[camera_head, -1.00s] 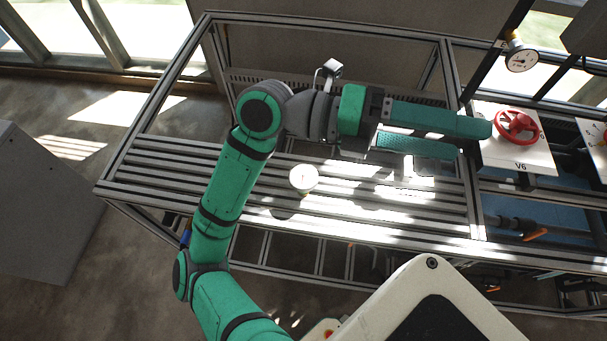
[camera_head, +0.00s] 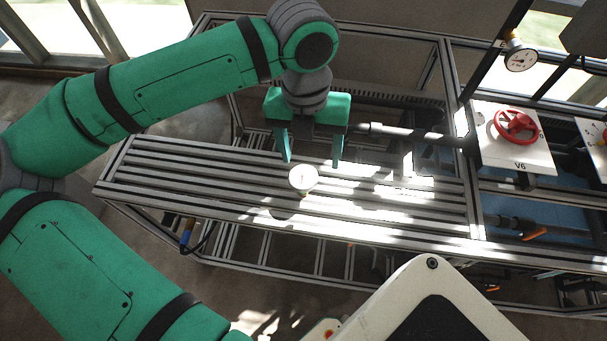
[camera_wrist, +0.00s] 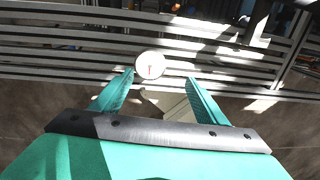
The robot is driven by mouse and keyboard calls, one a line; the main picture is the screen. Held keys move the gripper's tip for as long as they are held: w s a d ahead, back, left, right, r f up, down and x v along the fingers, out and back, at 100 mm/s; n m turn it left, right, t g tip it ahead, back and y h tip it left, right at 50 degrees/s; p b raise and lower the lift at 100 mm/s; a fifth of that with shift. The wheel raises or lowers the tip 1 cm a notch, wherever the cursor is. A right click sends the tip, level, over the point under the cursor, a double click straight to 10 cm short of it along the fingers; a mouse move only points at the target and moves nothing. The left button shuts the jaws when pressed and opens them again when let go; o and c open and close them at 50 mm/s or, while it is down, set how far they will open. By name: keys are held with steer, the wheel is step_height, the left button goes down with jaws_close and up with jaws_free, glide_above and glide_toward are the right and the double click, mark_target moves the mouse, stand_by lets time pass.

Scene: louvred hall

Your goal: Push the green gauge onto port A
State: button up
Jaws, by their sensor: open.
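A small round gauge with a white face (camera_head: 303,178) rests on the slatted metal bench (camera_head: 165,175). It also shows in the wrist view (camera_wrist: 150,65), and its body colour is too small to tell. My gripper (camera_head: 312,162) is open and empty, pointing down just behind the gauge in the head view. In the wrist view my gripper (camera_wrist: 158,75) has its fingers spread, and the gauge appears between and beyond their tips, not gripped. A dark horizontal pipe (camera_head: 410,133) runs right from behind my gripper. I cannot tell which fitting is port A.
A white panel marked V6 (camera_head: 520,165) carries a red handwheel (camera_head: 515,126) at the right. Another gauge (camera_head: 520,60) is mounted above it. An orange-handled valve (camera_head: 535,233) sits below. The bench's left part is clear; sunlight glare covers its middle.

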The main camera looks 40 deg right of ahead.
mark_target(303, 176)
steer(key=shift+w+a, duration=0.45)
steer(key=shift+w, duration=0.15)
steer(key=shift+f, duration=4.95)
jaws_close()
steer(key=shift+r, duration=3.55)
steer(key=shift+w, duration=0.1)
